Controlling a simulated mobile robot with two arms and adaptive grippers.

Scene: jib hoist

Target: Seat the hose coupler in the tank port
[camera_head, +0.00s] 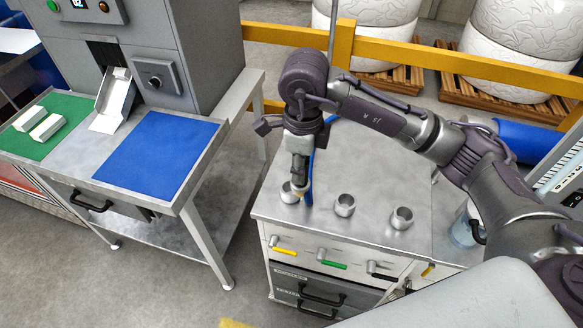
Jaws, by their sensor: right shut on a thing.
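My right gripper (300,176) points straight down over the left end of a metal bench top. It is shut on what appears to be the hose coupler, which is mostly hidden by the fingers. A blue hose (310,183) hangs beside the fingers. Three round metal ports stand in a row on the bench: the left port (288,194), the middle port (344,205) and the right port (401,218). The fingertips are at the left port; I cannot tell whether the coupler is in it. My left gripper is out of view.
The bench front (330,268) has yellow, green and black handles below the ports. A worktable with a blue mat (160,157) and a grey machine (180,40) stands left. A yellow rail (440,57) and white drums on pallets are behind.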

